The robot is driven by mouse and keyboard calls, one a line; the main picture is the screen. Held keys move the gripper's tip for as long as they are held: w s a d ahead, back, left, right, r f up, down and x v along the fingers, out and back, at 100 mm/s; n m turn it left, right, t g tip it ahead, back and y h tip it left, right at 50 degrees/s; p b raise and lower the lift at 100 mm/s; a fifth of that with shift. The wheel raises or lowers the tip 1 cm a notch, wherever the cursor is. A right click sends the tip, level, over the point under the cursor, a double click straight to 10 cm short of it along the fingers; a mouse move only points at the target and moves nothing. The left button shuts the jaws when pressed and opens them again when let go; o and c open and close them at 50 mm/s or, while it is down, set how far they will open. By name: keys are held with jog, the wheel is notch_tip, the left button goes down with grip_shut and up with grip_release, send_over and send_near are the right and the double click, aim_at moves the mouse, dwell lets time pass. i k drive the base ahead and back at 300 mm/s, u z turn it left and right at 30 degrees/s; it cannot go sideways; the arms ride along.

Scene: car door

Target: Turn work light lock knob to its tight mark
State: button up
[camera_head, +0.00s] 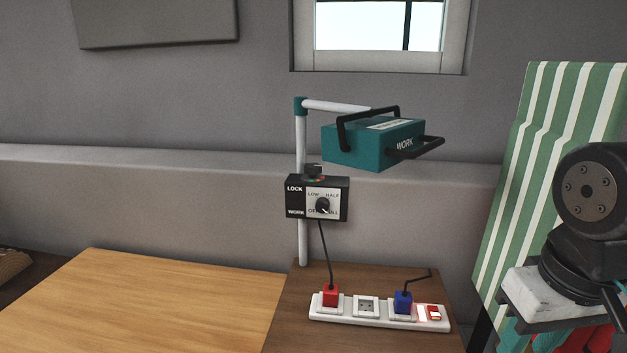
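The work light is a teal lamp head (372,147) marked WORK, with black handles, hanging from a white post (302,135) with a teal corner joint. A black control box (318,198) marked LOCK and WORK is on the post. A small dark knob (313,169) sits on top of the box, with red and green marks at its base; its exact pointing is too small to tell. A round black dial (322,205) on the front panel has LOW and HALF labels above it; lower labels are partly hidden. My gripper is not in view.
A white power strip (380,312) with red (330,296) and blue (403,302) plugs lies on the dark brown tabletop (285,325). Light wood (170,305) lies left. A green striped cloth (545,150) stands right, behind part of my arm. Space before the box looks clear.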

aim_at(312, 170)
jog(key=k, duration=0.5)
jog(key=z, duration=1.7)
jog(key=k, duration=0.9)
jog(key=u, duration=1.65)
jog(key=i, duration=1)
jog(key=u, duration=0.05)
